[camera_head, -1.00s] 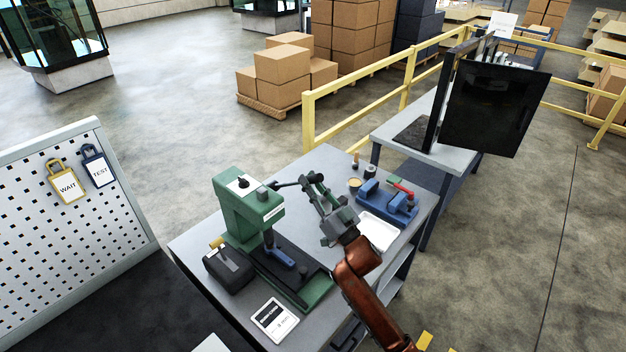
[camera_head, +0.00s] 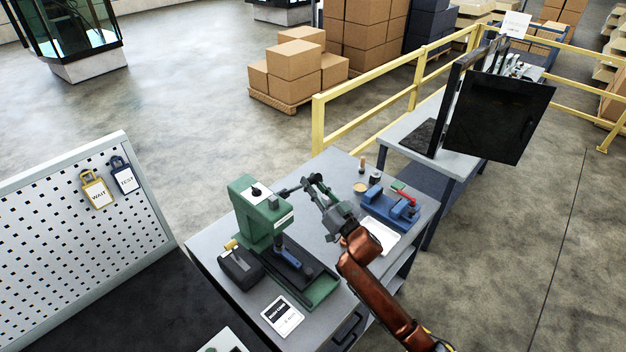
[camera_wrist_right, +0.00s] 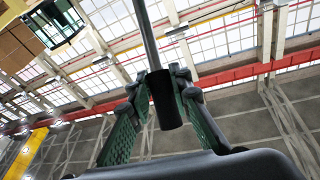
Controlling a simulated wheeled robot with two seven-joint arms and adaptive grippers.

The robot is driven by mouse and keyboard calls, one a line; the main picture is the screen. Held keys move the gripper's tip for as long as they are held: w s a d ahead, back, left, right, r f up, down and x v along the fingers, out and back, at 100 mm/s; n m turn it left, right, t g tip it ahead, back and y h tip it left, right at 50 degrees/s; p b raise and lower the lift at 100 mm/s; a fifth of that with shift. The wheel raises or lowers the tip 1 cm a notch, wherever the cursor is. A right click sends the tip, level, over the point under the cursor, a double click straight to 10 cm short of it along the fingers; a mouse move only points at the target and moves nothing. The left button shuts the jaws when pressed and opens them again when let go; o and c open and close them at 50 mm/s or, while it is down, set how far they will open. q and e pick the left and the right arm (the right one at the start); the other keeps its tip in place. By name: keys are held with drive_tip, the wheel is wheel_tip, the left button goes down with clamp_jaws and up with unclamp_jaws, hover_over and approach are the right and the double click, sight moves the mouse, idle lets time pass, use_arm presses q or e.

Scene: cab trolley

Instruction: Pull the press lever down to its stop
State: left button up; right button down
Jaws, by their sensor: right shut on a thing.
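The green press (camera_head: 248,212) stands on the grey workbench. Its dark lever (camera_head: 290,190) sticks out to the right from the press head, roughly level in the head view. My right gripper (camera_head: 314,184) is at the lever's outer end. In the right wrist view the thin rod comes in from the top and ends in a black handle grip (camera_wrist_right: 165,98). My right gripper's fingers are shut on this grip, one on each side. Below the press head, a ram with a blue part (camera_head: 290,258) stands over the dark bed. My left gripper is out of view.
A blue fixture (camera_head: 388,209) with a red handle and a white tray (camera_head: 381,236) lie right of my gripper. A black box (camera_head: 240,268) and a label card (camera_head: 282,316) lie by the press. A yellow rail (camera_head: 365,122) runs behind.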

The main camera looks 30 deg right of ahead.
drive_tip(key=shift+d+r, duration=0.15)
drive_tip(key=shift+r, duration=0.1)
drive_tip(key=c, duration=2.2)
unclamp_jaws()
drive_tip(key=o, duration=0.4)
drive_tip(key=shift+s+d, duration=0.15)
drive_tip(key=shift+s, duration=0.1)
drive_tip(key=shift+c, duration=0.2)
drive_tip(key=shift+o, duration=0.8)
drive_tip(key=shift+w+a+f, duration=0.1)
drive_tip(key=shift+w+a, duration=0.05)
drive_tip(key=shift+a, duration=0.05)
